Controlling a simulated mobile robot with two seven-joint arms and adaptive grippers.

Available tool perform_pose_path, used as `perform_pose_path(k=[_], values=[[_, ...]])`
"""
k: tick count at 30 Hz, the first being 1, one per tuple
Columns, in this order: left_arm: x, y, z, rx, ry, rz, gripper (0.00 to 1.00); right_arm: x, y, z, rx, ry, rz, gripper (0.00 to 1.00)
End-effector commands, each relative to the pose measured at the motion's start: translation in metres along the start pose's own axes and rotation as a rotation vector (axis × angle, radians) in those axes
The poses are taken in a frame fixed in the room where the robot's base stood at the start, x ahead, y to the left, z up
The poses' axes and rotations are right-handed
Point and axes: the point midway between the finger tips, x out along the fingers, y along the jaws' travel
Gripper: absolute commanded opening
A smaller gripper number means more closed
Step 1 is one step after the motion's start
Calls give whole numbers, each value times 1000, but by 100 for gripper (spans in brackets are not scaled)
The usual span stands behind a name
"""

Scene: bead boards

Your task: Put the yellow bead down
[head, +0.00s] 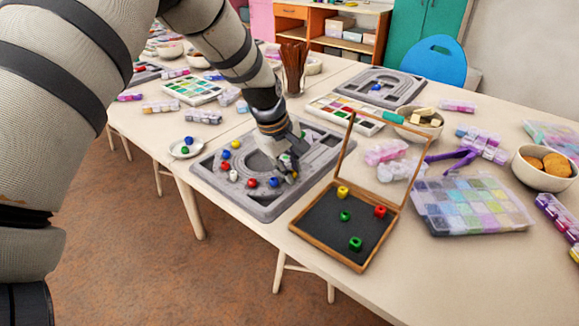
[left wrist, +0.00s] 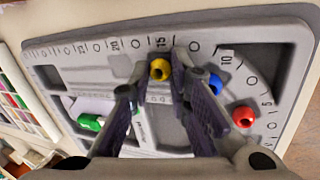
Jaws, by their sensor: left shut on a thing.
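My left gripper (head: 287,166) is low over the grey bead board (head: 262,208) in the head view. In the left wrist view my left gripper (left wrist: 163,72) is shut on the yellow bead (left wrist: 160,70), which sits between the fingertips near the board's "15" mark. Whether the bead touches the board cannot be told. A blue bead (left wrist: 214,84) and a red bead (left wrist: 243,116) lie to its right along the curved scale. A green bead (left wrist: 90,122) lies to the left in the wrist view. My right gripper is not in view.
An open wooden box (head: 324,250) with yellow, red and green beads stands right of the board, its lid frame upright. Several loose beads lie on the board's left part, with a small plate (head: 178,154) beyond. A second board (head: 395,84) lies farther back.

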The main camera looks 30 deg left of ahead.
Motion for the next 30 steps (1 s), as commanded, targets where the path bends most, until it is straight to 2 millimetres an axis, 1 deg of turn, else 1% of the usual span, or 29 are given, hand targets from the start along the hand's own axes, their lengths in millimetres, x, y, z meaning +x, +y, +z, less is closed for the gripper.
perform_pose_path(k=[1,2,3,5,6,17,20,23,27,30], values=[[7,-5,1,-1,-4,-13,6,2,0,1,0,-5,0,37],[7,-6,1,-1,-4,-14,6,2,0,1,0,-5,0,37],[8,-6,2,-1,-5,-15,22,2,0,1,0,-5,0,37],[8,-7,2,-1,-6,-17,35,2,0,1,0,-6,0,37],[9,-7,2,-1,-6,-18,37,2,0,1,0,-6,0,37],[8,-7,2,-1,-7,-18,37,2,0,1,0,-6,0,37],[4,-5,2,-1,-6,-14,37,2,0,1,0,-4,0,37],[-15,1,2,0,-4,-7,37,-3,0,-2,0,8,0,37],[-62,4,1,1,1,2,37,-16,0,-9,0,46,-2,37],[-90,4,1,1,0,2,37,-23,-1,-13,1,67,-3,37]])
